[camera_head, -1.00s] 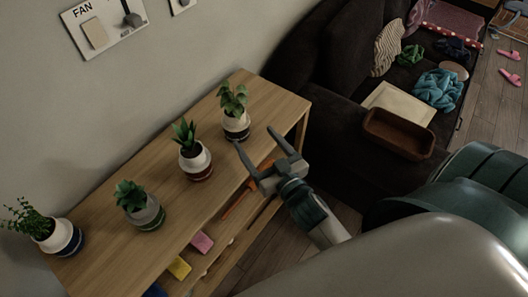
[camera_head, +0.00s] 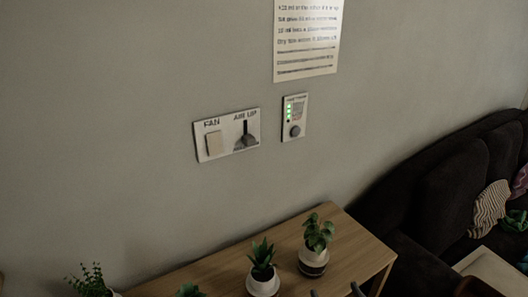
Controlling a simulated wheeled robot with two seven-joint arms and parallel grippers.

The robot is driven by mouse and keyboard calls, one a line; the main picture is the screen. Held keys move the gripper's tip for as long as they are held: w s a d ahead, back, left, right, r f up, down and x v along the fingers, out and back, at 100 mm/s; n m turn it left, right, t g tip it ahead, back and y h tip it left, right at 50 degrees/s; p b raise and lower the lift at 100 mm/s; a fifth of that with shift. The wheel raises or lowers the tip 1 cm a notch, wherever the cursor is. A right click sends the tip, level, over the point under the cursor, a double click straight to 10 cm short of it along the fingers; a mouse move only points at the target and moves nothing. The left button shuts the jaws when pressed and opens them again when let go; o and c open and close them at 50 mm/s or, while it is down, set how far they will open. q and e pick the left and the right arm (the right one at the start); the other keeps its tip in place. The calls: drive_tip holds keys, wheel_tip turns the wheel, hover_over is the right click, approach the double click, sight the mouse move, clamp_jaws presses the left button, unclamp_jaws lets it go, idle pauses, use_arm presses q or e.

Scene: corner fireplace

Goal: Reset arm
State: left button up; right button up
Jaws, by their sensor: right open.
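My right gripper (camera_head: 336,291) shows only as two dark fingertips at the bottom edge of the head view. The tips stand apart with nothing seen between them. They are in front of the wooden shelf's right part, below the nearest potted plant (camera_head: 313,247). The rest of the right gripper and its arm are cut off by the frame. My left gripper is not in view.
The wooden shelf (camera_head: 352,247) carries several potted plants along the wall. A FAN switch plate (camera_head: 227,134), a small panel with green lights (camera_head: 294,117) and a printed sheet (camera_head: 307,38) are on the wall. A dark sofa (camera_head: 440,180) stands at right.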

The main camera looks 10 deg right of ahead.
drive_tip(key=s+d+f+g+h, duration=0.1)
drive_tip(key=s+d+f+g, duration=0.1)
drive_tip(key=s+f+g, duration=0.6)
drive_tip(key=s+a+f+n+g+y, duration=0.1)
drive_tip(key=s+a+f+g, duration=0.15)
drive_tip(key=s, duration=0.35)
drive_tip(key=s+a+f+n+g, duration=0.1)
drive_tip(key=s+f+g, duration=0.3)
drive_tip(key=s, duration=0.2)
wheel_tip(320, 180, down, 29)
drive_tip(key=s, duration=0.2)
drive_tip(key=s+d+f+g, duration=0.2)
drive_tip(key=s+d+f, duration=0.1)
drive_tip(key=s+f, duration=1.3)
drive_tip(key=shift+s+f, duration=0.4)
drive_tip(key=shift+s, duration=0.15)
